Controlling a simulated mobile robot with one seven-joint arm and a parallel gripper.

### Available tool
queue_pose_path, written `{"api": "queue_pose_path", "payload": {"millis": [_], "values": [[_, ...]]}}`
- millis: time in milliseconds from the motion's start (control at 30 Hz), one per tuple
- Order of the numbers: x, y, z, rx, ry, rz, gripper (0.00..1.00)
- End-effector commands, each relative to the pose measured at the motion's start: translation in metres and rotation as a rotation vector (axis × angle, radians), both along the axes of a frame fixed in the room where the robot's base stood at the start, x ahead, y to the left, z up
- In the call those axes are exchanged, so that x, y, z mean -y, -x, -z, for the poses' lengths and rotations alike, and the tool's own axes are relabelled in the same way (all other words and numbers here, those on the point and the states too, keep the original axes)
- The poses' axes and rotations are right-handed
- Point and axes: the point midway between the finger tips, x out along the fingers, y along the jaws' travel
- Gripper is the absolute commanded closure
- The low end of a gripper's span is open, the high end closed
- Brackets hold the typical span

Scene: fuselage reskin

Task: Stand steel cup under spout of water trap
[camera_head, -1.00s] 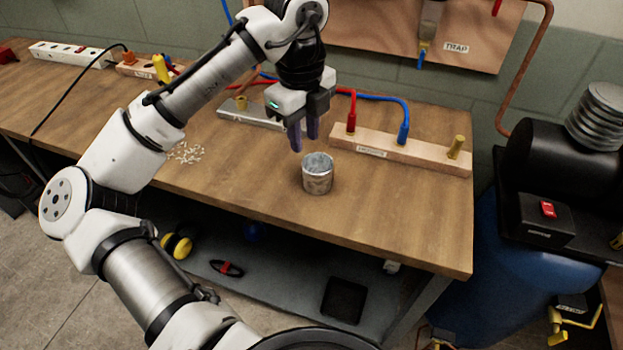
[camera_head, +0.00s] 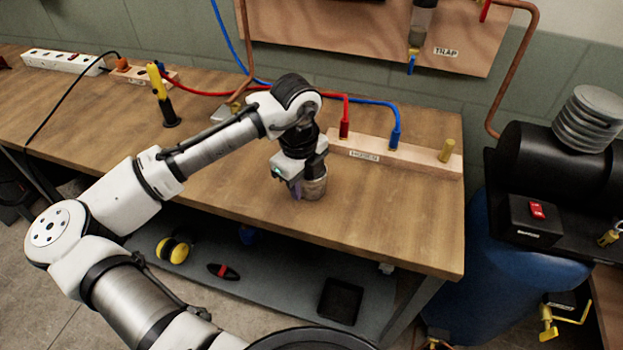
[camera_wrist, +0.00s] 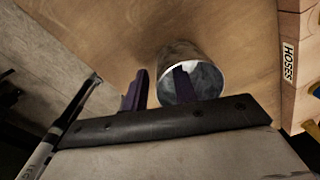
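The steel cup (camera_head: 315,188) stands upright on the wooden bench, partly hidden by my gripper (camera_head: 303,184). In the wrist view the cup (camera_wrist: 178,52) shows its round mouth towards the camera. My gripper (camera_wrist: 160,84) has its two dark fingers apart: one is just left of the cup, the other overlaps the mouth and seems to reach inside. The cup wall lies between them; I cannot tell if they touch it. The water trap (camera_head: 423,20) hangs on the wooden wall board, with a blue-tipped spout (camera_head: 411,65) below it and a TRAP label beside it.
A wooden hose block (camera_head: 420,160) with red and blue hoses stands behind the cup. A yellow-and-black tool (camera_head: 161,95) stands farther left, near a power strip (camera_head: 62,62). The bench front right of the cup is clear. A black compressor (camera_head: 545,150) stands at the right.

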Motion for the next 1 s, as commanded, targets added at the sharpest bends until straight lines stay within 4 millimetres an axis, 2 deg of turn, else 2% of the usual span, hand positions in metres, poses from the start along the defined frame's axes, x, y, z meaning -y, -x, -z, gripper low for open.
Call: {"api": "queue_pose_path", "payload": {"millis": [167,367,800,1000], "values": [[0.0,0.0,0.0,0.0,0.0,0.0,0.73],[0.0,0.0,0.0,0.0,0.0,0.0,1.0],[0.0,0.0,-0.002,0.001,0.0,0.0,1.0],[0.0,-0.001,-0.018,0.002,-0.001,0.001,1.0]]}}
